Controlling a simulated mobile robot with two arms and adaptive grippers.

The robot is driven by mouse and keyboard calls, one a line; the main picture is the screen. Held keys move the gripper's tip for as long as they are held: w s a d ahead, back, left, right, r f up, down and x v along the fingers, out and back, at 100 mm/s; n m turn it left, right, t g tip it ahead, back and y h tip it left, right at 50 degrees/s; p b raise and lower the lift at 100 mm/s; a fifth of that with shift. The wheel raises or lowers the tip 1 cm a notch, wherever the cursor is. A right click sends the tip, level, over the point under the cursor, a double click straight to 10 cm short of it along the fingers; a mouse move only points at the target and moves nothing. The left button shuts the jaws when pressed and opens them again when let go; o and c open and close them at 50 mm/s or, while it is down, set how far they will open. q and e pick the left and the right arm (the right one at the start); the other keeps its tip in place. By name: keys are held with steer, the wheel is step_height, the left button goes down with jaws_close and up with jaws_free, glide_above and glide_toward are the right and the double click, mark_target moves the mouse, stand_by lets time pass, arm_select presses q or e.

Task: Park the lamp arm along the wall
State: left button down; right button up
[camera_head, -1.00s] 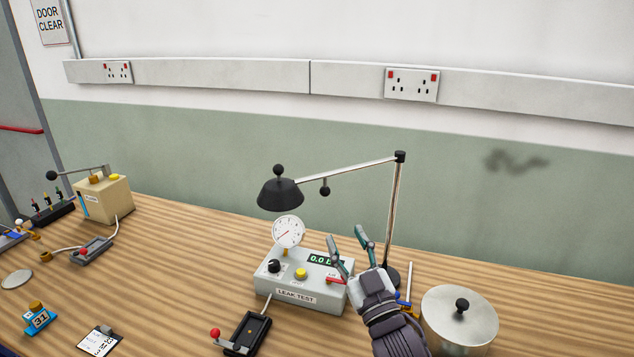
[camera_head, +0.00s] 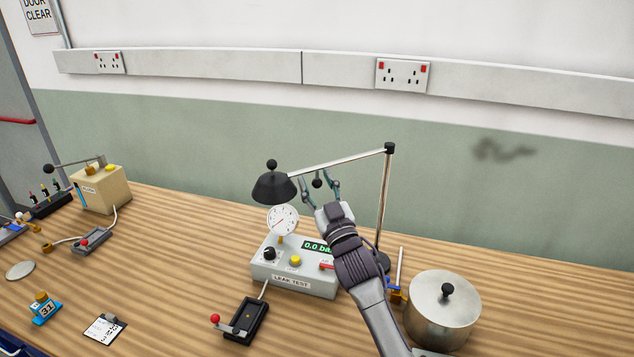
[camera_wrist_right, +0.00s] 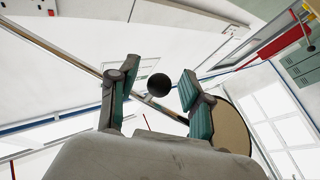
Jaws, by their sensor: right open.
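The lamp has a black shade (camera_head: 273,188) at the left end of a thin lamp arm (camera_head: 345,160), which runs to the top of an upright post (camera_head: 385,205). A small black ball knob (camera_head: 317,183) hangs under the lamp arm. My right gripper (camera_head: 318,184) is open just below the lamp arm, with its fingers on either side of the knob in the picture. In the right wrist view the knob (camera_wrist_right: 158,85) shows between the two open fingers (camera_wrist_right: 158,92), without clear contact. The shade (camera_wrist_right: 232,128) is behind the right finger there. My left gripper is not in view.
The leak test box (camera_head: 292,270) with its dial gauge (camera_head: 283,220) stands under the lamp. A lidded metal pot (camera_head: 442,312) stands right of my arm. The wall with its trunking (camera_head: 200,67) is behind the bench (camera_head: 185,275).

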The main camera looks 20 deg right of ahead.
steer(key=shift+s, duration=0.1)
jaws_close()
stand_by(0.3)
